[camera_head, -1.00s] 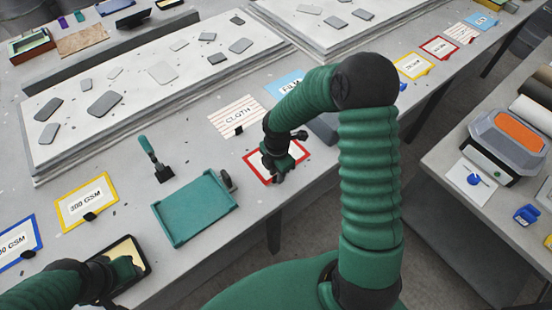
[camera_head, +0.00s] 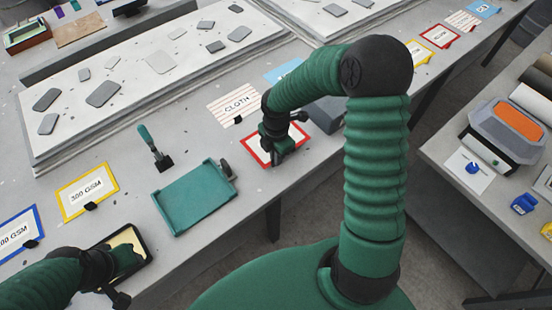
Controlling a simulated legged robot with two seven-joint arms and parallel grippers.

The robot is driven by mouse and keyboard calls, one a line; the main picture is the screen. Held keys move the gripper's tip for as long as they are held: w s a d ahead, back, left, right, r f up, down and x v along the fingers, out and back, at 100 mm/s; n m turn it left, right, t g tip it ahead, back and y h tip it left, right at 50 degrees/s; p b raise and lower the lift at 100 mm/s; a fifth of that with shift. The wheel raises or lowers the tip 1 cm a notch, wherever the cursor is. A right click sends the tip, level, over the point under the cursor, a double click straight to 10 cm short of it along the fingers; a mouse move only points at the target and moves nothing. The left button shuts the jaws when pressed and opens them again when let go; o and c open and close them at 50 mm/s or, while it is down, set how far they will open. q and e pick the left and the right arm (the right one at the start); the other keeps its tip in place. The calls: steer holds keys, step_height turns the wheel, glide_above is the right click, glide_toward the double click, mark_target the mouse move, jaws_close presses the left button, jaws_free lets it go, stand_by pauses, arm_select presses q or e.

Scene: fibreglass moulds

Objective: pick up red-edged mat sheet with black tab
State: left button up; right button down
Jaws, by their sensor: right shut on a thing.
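I cannot see clear space under the sheet. My left gripper (camera_head: 122,262) is at the lower left, over a black-rimmed tray (camera_head: 149,256) with a yellow inside. Its fingers are too hidden to tell their opening.
A teal tray (camera_head: 195,198) and a teal-handled brush (camera_head: 152,146) are left of the sheet. A striped CLOTH sheet (camera_head: 232,97) lies behind it. Yellow-edged (camera_head: 114,180) and blue-edged sheets (camera_head: 38,228) lie left. Another red-edged sheet (camera_head: 440,37) lies far right.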

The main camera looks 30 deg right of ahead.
steer(key=s+a+r+b, duration=0.1)
steer(key=s+a+b, duration=0.1)
steer(key=s, duration=0.5)
steer(key=s+a+b, duration=0.3)
steer(key=s, duration=0.5)
steer(key=shift+a+r, duration=0.35)
steer(key=shift+a, duration=0.05)
steer(key=shift+w, duration=0.1)
stand_by(0.3)
